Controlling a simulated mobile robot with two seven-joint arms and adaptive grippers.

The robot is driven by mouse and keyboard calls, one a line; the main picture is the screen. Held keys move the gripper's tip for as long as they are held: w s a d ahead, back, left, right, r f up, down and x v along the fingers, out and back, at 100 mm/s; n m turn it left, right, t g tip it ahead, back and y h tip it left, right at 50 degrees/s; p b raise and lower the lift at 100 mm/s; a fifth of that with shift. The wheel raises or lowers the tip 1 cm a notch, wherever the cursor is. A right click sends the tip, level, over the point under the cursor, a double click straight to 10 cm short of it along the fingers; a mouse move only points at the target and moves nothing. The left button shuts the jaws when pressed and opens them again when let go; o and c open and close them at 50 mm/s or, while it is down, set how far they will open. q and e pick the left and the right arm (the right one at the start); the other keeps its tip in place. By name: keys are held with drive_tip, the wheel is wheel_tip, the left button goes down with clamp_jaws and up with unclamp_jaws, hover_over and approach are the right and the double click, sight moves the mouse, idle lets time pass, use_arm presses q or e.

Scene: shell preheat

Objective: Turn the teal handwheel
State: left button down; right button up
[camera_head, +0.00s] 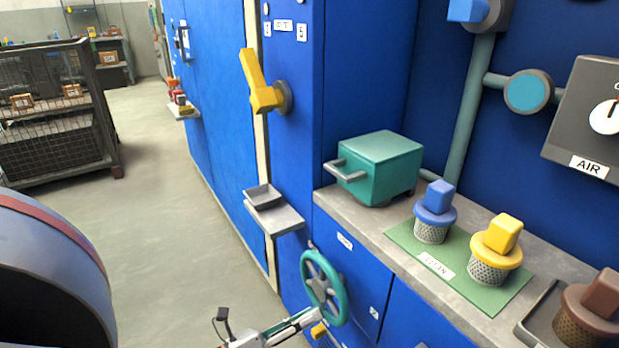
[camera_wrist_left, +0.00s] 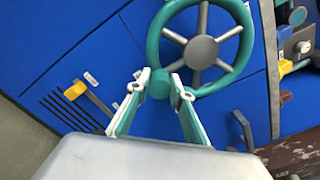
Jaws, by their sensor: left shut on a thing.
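The teal handwheel (camera_head: 342,296) is mounted on the front of the blue cabinet, below the grey counter. It has a teal rim, grey spokes and a grey hub. The left wrist view shows the wheel (camera_wrist_left: 241,58) at the top, with a round teal knob (camera_wrist_left: 158,84) by its lower left rim. My left gripper (camera_wrist_left: 160,84) has its two fingers on either side of this knob and is shut on it. In the head view my left gripper (camera_head: 314,314) reaches the lower left of the wheel from below. My right gripper is not in view.
A small grey shelf with a tray (camera_head: 276,219) juts out above left of the wheel. A yellow lever (camera_wrist_left: 76,90) and vent slots lie left of the gripper. The counter (camera_head: 376,225) holds a teal box (camera_head: 381,165) and capped baskets. The floor at left is open.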

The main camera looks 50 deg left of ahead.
use_arm(q)
drive_tip(key=shift+a+m, duration=0.25)
drive_tip(key=shift+m, duration=0.05)
drive_tip(key=c, duration=1.8)
unclamp_jaws()
drive_tip(key=shift+s, duration=0.1)
drive_tip(key=shift+s+a, duration=0.15)
drive_tip(key=shift+s, duration=1.7)
drive_tip(key=shift+s+a, duration=0.1)
drive_tip(key=shift+s, duration=1.7)
drive_tip(key=shift+r, duration=0.1)
